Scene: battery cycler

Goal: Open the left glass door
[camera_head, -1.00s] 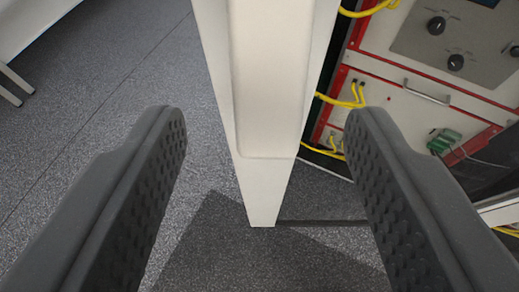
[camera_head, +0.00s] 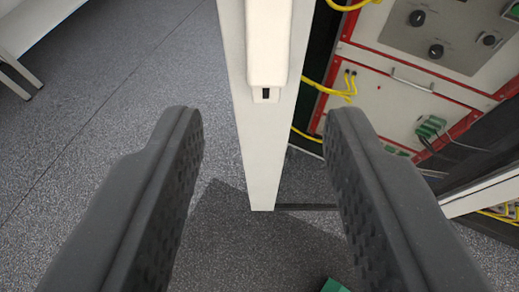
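A white upright post (camera_head: 262,150), seen nearly edge-on, runs down the middle of the view. It looks like a door edge or frame; I see no glass for certain. A rounded white bar (camera_head: 268,45), like a handle, is on its near side, and its lower end stops above a small dark slot. My gripper (camera_head: 267,118) is open, with one dark ridged finger on each side of the post in the picture. There are visible gaps between both fingers and the post, and I see no contact. I cannot tell the depth between the fingertips and the bar.
To the right is a cabinet interior with red-edged instrument panels (camera_head: 380,100), black knobs, yellow cables (camera_head: 326,87) and a green connector (camera_head: 430,127). A white frame piece (camera_head: 483,195) is at right. Grey floor (camera_head: 110,120) is open at left, below a white table (camera_head: 40,25). A green corner (camera_head: 335,286) shows at bottom.

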